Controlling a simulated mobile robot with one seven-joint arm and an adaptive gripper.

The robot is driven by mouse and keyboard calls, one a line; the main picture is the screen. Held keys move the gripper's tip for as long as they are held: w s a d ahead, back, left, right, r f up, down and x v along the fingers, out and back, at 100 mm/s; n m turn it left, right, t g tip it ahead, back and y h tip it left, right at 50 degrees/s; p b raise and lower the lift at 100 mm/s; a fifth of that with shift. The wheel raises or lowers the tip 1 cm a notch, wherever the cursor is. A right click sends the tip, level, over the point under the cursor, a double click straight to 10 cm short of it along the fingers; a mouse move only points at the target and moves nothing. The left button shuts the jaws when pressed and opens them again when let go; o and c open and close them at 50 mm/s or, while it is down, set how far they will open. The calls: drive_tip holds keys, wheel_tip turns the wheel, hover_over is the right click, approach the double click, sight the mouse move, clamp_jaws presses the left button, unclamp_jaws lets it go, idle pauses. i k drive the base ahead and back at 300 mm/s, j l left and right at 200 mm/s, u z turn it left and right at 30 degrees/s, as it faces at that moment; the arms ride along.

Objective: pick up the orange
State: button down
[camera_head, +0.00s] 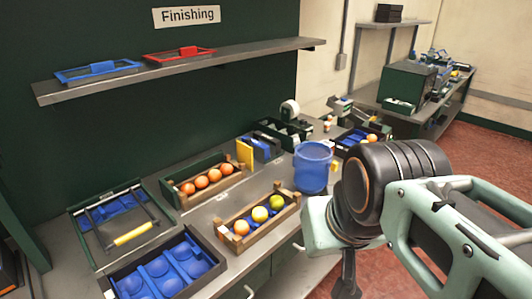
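Several oranges (201,182) lie in a row in a crate (182,203) with a wooden end on the bench. In front of it is a second wooden crate (262,234). My arm comes in from the right. A dark part of my gripper (346,288) shows low below the arm's pale wrist, to the right of the crates and apart from them. Its fingers are mostly hidden or cut off by the lower edge, so its opening is unclear.
A blue bucket (313,168) stands on the bench between the crates and my arm. A tray with blue moulded cups (165,268) sits front left, with a framed blue tray (117,214) behind. A shelf (185,66) overhangs the back. Red floor (385,270) lies right.

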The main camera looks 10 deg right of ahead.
sight(276, 203)
drive_tip(key=u, duration=1.25)
drive_tip(key=z, duration=1.25)
drive_tip(key=i+l, duration=0.5)
drive_tip(key=i+u, duration=0.05)
